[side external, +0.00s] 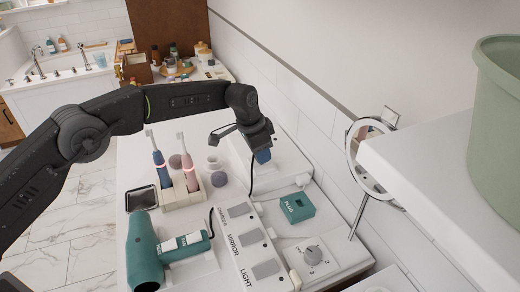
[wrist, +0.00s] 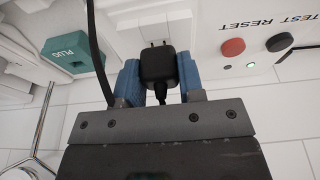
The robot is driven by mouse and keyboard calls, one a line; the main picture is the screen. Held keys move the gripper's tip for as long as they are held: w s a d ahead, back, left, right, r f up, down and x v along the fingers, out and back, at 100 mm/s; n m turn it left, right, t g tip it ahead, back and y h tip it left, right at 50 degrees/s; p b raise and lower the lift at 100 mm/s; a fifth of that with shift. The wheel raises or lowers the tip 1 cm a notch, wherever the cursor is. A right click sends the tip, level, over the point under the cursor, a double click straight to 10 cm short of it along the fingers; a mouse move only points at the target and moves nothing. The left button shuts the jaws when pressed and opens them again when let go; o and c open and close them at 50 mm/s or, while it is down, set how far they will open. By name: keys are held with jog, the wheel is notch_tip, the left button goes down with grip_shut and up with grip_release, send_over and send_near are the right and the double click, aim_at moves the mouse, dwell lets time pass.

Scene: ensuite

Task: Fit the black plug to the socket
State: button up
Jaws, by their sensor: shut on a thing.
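My gripper (wrist: 158,78) is shut on the black plug (wrist: 158,66), which sits between its two blue fingers. The plug's cord leaves its near end, and a black cable (wrist: 92,50) runs up the left of the wrist view. The white socket plate (wrist: 152,22) is just beyond the plug, with dark slots showing above the plug's top edge. I cannot tell whether the plug touches the plate. In the side view my gripper (side external: 262,156) points down over the white housing at the wall side; it hides the plug and socket there.
A teal box marked PLUG (side external: 297,208) stands in front of the housing. A red button (wrist: 233,47) and black button (wrist: 279,42) are right of the socket. A switch panel (side external: 245,240), toothbrushes (side external: 186,165), teal hair dryer (side external: 145,250) and round mirror (side external: 352,150) stand nearby.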

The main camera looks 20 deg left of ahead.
jog(key=shift+f, duration=0.55)
jog(key=o, duration=1)
jog(key=shift+r, duration=0.1)
